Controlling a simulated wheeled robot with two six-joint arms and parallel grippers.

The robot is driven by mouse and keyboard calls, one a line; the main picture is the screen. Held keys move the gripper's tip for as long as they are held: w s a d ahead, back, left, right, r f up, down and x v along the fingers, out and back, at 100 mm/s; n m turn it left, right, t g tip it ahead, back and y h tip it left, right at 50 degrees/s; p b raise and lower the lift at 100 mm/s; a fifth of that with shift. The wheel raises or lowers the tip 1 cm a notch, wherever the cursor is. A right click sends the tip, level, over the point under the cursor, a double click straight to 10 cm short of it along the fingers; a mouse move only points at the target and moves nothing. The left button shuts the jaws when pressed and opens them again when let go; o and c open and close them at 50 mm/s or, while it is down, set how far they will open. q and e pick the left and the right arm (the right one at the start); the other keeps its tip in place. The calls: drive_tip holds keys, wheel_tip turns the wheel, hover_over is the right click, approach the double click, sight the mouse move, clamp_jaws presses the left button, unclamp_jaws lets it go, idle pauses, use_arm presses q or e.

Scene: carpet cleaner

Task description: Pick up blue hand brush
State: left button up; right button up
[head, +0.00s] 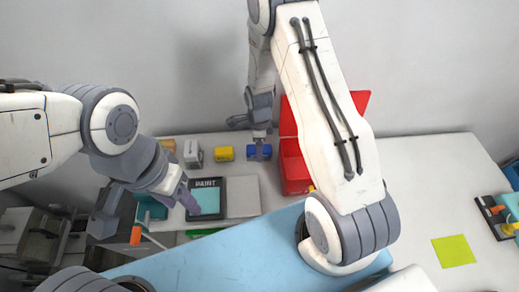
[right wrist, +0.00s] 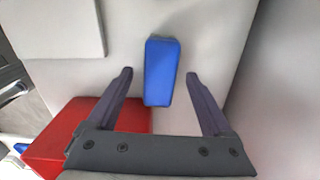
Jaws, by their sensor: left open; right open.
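The blue hand brush (right wrist: 161,72) appears in the right wrist view as a plain blue block; no bristles show. It stands on the light table between the two open fingers of my right gripper (right wrist: 159,76), with gaps on both sides. In the head view the blue brush (head: 252,152) is at the back of the table, partly hidden by a finger of my right gripper (head: 248,138). I cannot tell how far the fingers reach down beside it. My left gripper (head: 148,208) is open and empty at the left, over the table's left end.
A red toolbox (head: 294,165) with raised lid stands just right of the brush; its red body (right wrist: 75,140) shows in the wrist view. A yellow block (head: 226,153) is left of the brush. A paint box (head: 207,197) lies in front. The back wall is close behind.

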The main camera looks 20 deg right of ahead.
drive_tip(key=shift+f, duration=0.95)
drive_tip(key=c, duration=1.3)
clamp_jaws()
drive_tip(key=shift+r, duration=0.15)
